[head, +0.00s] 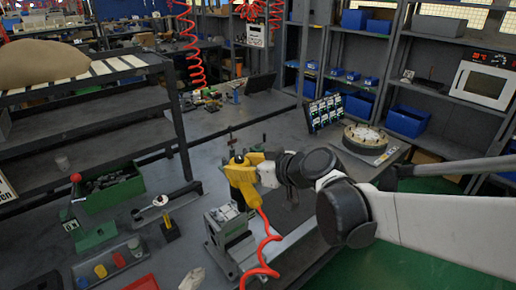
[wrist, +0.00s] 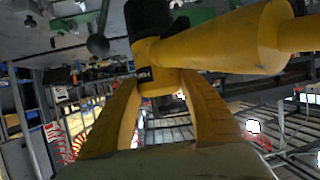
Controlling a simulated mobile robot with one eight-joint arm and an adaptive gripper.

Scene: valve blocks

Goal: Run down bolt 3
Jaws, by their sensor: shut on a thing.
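A yellow power tool (head: 240,176) with a black top and a red coiled hose (head: 262,250) stands over a grey metal block (head: 228,222) in a fixture. My gripper (head: 262,166) is shut on the tool's body from the right. In the wrist view, my gripper's two yellow fingers (wrist: 161,84) close around the yellow tool body (wrist: 225,42), which has a black end. Bolt 3 and the other bolts cannot be made out. I cannot tell whether the tool touches a bolt.
Left of the block are a green toolbox (head: 108,190), a small yellow-and-black stand (head: 170,230) and a grey tray (head: 92,262) with coloured cups. A round flanged part (head: 365,138) lies to the back right.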

